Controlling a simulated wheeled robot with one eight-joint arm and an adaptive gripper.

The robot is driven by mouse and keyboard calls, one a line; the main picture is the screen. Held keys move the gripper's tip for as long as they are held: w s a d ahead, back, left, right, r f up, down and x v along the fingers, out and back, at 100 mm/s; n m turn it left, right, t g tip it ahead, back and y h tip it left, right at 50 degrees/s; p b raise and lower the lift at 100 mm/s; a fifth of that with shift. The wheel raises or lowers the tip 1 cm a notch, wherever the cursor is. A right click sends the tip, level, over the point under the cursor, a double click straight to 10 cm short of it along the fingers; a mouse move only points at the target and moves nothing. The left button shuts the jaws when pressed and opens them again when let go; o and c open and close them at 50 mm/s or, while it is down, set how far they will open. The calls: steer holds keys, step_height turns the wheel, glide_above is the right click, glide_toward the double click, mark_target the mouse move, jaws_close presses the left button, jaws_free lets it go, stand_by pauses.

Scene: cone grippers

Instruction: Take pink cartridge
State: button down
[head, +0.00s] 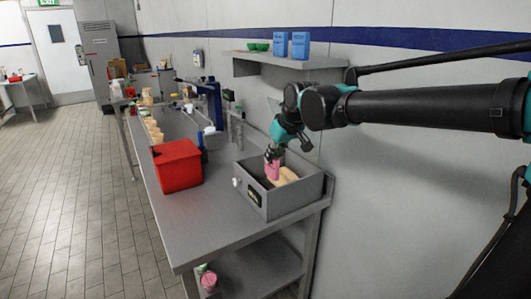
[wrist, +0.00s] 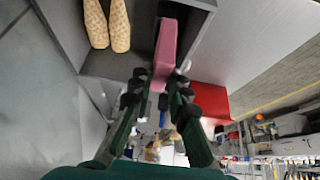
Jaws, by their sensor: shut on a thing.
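The pink cartridge (head: 272,168) is in the open grey box on the table, seen in the head view. In the wrist view the pink cartridge (wrist: 166,48) extends up from between the fingers. My gripper (head: 272,153) comes down into the box from above, and its dark fingertips (wrist: 161,88) are shut on the cartridge's near end. How far the cartridge is from the box floor cannot be told.
The grey box (head: 262,203) also holds tan cone-like pieces (head: 287,177), which show in the wrist view (wrist: 108,22) too. A red bin (head: 178,167) stands left of it on the metal table (head: 205,222). A wall shelf (head: 290,64) with blue boxes is above. The table's front is clear.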

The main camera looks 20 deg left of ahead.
steer(key=s+d, duration=0.7)
steer(key=d, duration=0.1)
steer(key=shift+d, duration=0.25)
